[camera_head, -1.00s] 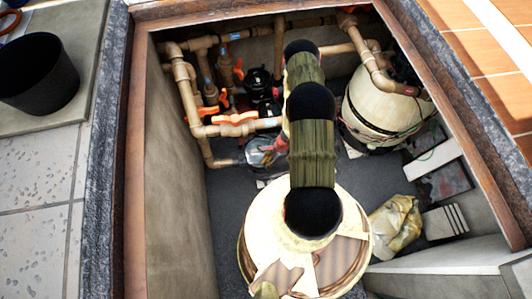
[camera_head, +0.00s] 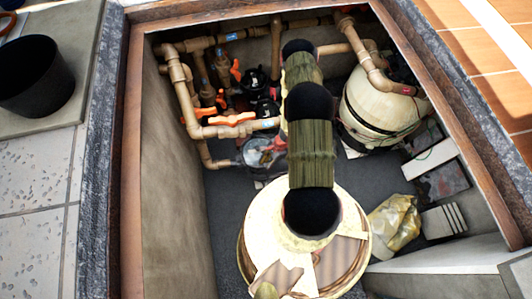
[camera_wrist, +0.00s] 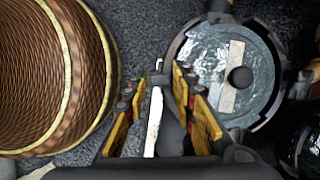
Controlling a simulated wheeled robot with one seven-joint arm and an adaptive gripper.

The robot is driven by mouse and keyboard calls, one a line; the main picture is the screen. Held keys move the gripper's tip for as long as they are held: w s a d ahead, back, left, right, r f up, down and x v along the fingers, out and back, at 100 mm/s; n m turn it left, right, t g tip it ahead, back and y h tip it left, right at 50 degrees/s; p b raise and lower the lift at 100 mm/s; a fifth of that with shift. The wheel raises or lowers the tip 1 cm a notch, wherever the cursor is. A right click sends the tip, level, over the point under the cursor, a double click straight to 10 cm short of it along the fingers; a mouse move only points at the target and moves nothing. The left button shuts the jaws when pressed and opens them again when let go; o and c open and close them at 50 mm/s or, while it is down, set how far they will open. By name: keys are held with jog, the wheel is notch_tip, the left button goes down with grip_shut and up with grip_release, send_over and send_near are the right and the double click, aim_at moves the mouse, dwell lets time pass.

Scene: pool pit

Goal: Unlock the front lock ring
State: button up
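The front lock ring (camera_wrist: 172,47) is a dark ring with lugs around a round clear lid in the wrist view. The same clear-lidded pot shows in the head view (camera_head: 262,152), partly behind my arm. A pale strip and a dark knob lie across the lid. My gripper (camera_wrist: 160,85) has yellow-padded fingers apart, with a gap between them. It sits just beside the ring's lower left edge in the wrist view. I cannot tell whether a finger touches the ring. In the head view my arm hides the gripper.
Pipes with orange-handled valves (camera_head: 232,119) are behind the pot. A second tank (camera_head: 378,105) and a crumpled bag (camera_head: 395,222) are right. Clear floor (camera_head: 228,190) lies left.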

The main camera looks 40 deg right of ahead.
jog(key=shift+o, duration=1.3)
jog(key=shift+r, duration=0.1)
jog(key=v, duration=1.1)
jog(key=shift+d+r, duration=0.2)
jog(key=shift+r, duration=0.15)
jog(key=shift+c, duration=0.3)
